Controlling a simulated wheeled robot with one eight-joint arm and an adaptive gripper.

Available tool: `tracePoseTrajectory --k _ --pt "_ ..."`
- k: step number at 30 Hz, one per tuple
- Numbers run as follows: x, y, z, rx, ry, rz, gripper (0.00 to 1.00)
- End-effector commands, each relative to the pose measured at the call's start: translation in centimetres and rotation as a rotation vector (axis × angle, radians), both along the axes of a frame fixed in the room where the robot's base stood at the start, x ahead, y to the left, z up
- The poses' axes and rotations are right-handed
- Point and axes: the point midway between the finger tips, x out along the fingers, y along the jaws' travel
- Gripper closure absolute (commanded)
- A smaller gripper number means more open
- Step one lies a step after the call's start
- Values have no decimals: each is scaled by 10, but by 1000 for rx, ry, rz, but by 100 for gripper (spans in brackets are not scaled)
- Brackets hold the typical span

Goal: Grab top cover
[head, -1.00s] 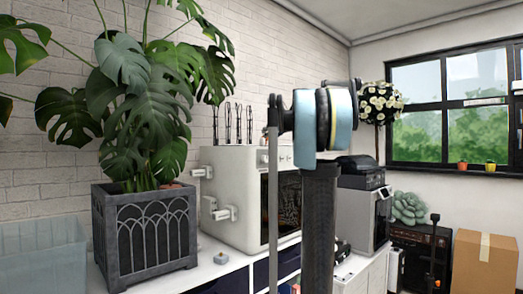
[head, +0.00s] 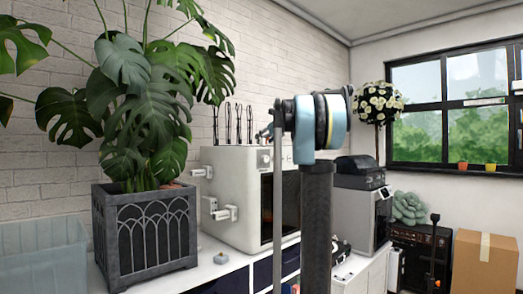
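A white box-shaped machine (head: 228,205) with a dark front window stands on the white cabinet, left of my arm. Its top face lies about at camera height, and I cannot make out a separate top cover there. My raised arm stands in front of the machine's right side and hides part of it. A small dark and bluish piece of my arm reaches left over the machine's top front edge. It may belong to my gripper, but no fingers can be made out. I see nothing held.
A large leafy plant in a grey planter (head: 145,235) stands left of the machine. Far left is a translucent bin (head: 42,258). A silver-grey machine (head: 358,220) stands behind my arm at right. A cardboard box (head: 485,262) sits at the far right.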

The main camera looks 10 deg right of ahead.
Motion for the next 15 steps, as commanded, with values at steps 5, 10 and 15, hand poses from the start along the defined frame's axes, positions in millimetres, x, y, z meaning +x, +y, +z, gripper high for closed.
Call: tracePoseTrajectory --k 5,10,15 --pt "0 -1 0 0 0 -1 79" --pt "0 -2 0 0 0 -2 100" --pt "0 -2 1 0 0 -2 100"
